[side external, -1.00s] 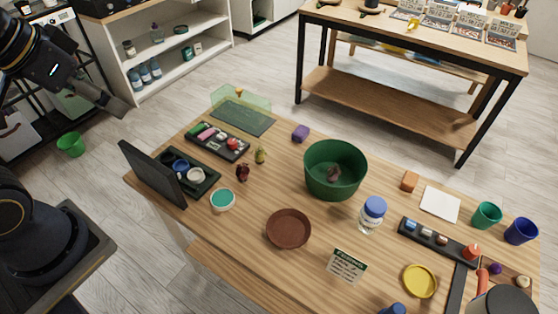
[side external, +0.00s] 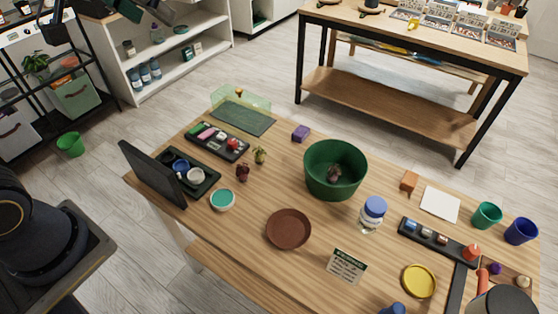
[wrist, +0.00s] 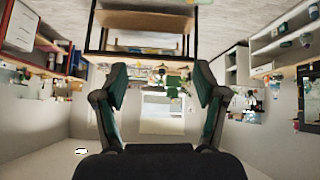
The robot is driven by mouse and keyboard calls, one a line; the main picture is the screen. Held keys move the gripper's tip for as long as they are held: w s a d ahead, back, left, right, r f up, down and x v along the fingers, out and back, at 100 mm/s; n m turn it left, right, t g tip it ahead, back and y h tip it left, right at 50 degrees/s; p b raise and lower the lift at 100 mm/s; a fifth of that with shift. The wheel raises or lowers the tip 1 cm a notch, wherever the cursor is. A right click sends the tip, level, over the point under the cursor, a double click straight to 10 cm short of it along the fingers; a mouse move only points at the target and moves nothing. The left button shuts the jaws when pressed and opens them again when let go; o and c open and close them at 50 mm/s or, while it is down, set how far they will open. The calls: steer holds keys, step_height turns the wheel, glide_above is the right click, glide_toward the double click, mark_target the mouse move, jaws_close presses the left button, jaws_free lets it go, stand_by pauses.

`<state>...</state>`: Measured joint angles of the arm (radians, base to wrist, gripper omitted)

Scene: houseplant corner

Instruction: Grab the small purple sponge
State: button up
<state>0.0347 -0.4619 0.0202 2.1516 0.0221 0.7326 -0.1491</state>
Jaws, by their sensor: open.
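The small purple sponge (side external: 301,133) lies on the wooden table near its back edge, just left of the large green pot (side external: 335,170). Nothing covers it in the side view. My gripper shows in the wrist view (wrist: 160,100), with its two fingers spread apart and nothing between them. In that view it faces the room, upside down, and neither the sponge nor the worktable's objects can be made out. In the side view my arm is partly at the top left edge, high and well away from the sponge.
A black tray of small items (side external: 217,142) and a clear green-tinted box (side external: 240,98) stand left of the sponge. A brown saucer (side external: 288,229) and a blue-lidded jar (side external: 371,214) stand nearer the front. Bare wood surrounds the sponge's front side.

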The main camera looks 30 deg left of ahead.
steer(key=w+d, duration=0.2)
steer(key=w, duration=0.8)
steer(key=m+g, duration=0.1)
steer(key=g, duration=0.3)
glide_above(298, 134)
steer(key=s, duration=0.2)
step_height(298, 134, down, 39)
steer(key=shift+f, duration=0.1)
steer(key=shift+x, duration=2.95)
steer(key=c, duration=1)
steer(key=shift+c, duration=0.2)
